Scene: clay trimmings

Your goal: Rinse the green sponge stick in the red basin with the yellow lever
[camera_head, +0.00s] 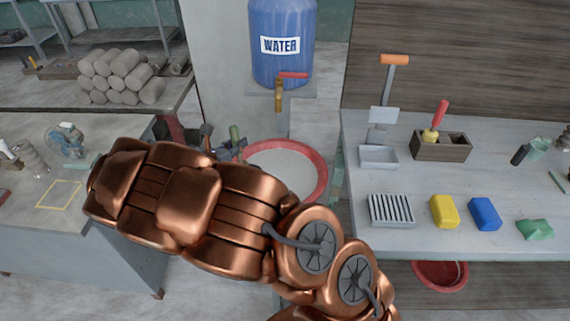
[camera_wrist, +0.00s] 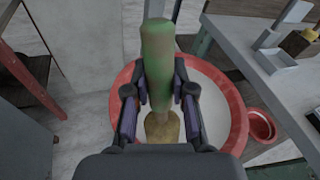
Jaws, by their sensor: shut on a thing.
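My gripper (camera_wrist: 160,95) is shut on the green sponge stick (camera_wrist: 157,55), whose brownish sponge end (camera_wrist: 163,127) shows between the fingers. The red basin (camera_head: 322,178) has a pale inside and is below a blue water barrel (camera_head: 281,60). Its rim also shows in the wrist view (camera_wrist: 236,105), behind the stick. The barrel's tap lever (camera_head: 293,75) looks red, with a brass-yellow spout (camera_head: 279,97). I cannot tell whether the sponge touches the basin.
The right table (camera_head: 400,240) holds an orange-handled stand (camera_head: 394,60), a dark wooden box (camera_head: 441,146), a slatted tray (camera_head: 391,211), yellow (camera_head: 444,211) and blue (camera_head: 484,213) blocks. A second red basin (camera_head: 440,276) sits below. The left bench (camera_head: 85,235) stands close to my arm.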

